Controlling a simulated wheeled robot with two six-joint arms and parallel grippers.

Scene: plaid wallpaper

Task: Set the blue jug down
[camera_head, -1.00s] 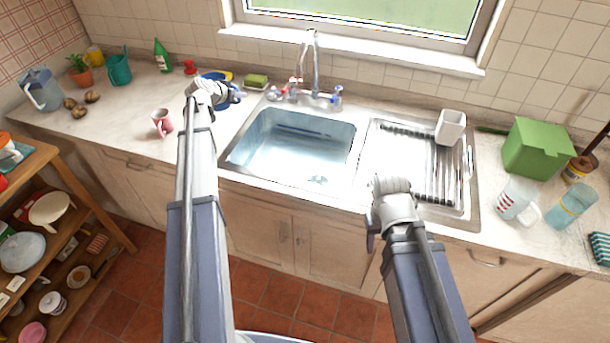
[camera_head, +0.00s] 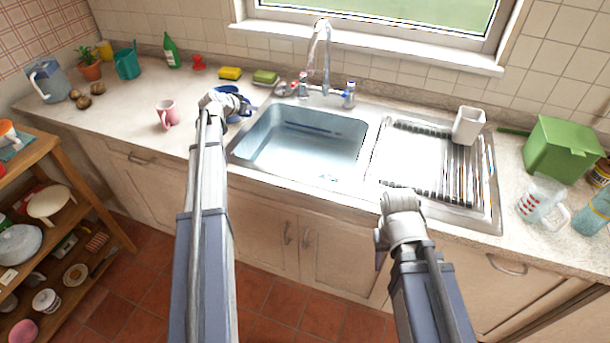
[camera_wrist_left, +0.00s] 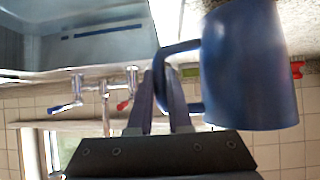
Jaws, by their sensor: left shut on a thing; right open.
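The blue jug (camera_head: 232,91) is at the back left of the sink in the head view, mostly hidden behind my left wrist. In the left wrist view the jug (camera_wrist_left: 248,70) is large, with its handle between the fingers of my left gripper (camera_wrist_left: 163,80). My left gripper (camera_head: 236,104) is shut on that handle. I cannot tell whether the jug's base touches the counter (camera_head: 130,98). My right gripper (camera_head: 381,245) is in front of the drainer, open; its fingers are largely hidden by the wrist.
The sink (camera_head: 305,140) lies right of the jug, with the tap (camera_head: 320,50) behind it. A pink mug (camera_head: 167,113) stands to the left. A yellow sponge (camera_head: 230,73) and a green-topped sponge (camera_head: 265,77) lie behind. The left counter has free room.

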